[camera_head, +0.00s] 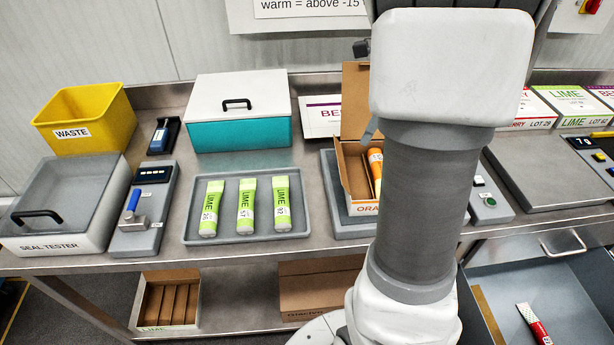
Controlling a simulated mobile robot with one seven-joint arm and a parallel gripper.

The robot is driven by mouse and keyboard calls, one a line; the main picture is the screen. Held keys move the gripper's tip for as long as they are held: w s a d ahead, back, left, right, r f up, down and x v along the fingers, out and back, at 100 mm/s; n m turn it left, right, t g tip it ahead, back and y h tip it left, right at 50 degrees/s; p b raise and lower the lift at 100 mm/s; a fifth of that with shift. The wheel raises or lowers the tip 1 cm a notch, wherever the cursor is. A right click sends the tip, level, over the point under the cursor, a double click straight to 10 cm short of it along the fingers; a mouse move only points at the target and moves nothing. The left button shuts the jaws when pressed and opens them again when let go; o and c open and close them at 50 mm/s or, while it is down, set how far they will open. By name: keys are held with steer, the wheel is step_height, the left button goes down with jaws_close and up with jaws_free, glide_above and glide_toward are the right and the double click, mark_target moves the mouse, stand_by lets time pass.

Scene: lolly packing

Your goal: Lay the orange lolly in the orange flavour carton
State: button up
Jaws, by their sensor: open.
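The orange flavour carton (347,176) is an open brown box with its lid raised, on a grey tray right of centre. Its front label begins "ORA"; my arm covers its right part. An orange lolly (376,178) with a white label shows inside the carton, partly hidden by my arm; I cannot tell whether it lies flat or whether others are beside it. My gripper (370,129) is almost wholly hidden behind my arm. Only a small grey piece, apparently a fingertip, shows above the carton. I see nothing held.
A grey tray (190,238) with three green lime lollies stands left of the carton. A teal box (240,134), yellow waste bin (85,106) and seal tester (62,222) stand further left. A control box (489,195) is on the right. An open drawer (560,295) below holds a red-and-white packet.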

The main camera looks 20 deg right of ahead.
steer(key=s+a+r+n+t, duration=0.1)
steer(key=s+a+r+n, duration=0.1)
steer(key=s+a+n, duration=0.2)
steer(key=s+a+r+n+t+h, duration=0.1)
steer(key=s+a+r+n, duration=0.1)
steer(key=s+a+n, duration=0.3)
steer(key=s+a+r+n+t+h, duration=0.1)
steer(key=s+a+n, duration=0.3)
steer(key=a+n, duration=0.7)
steer(key=r+n, duration=0.1)
steer(key=n, duration=0.7)
steer(key=shift+s+a+r+t, duration=0.2)
steer(key=shift+s+a+t, duration=0.1)
steer(key=shift+s+t, duration=0.1)
steer(key=shift+c, duration=0.7)
steer(key=shift+s, duration=0.15)
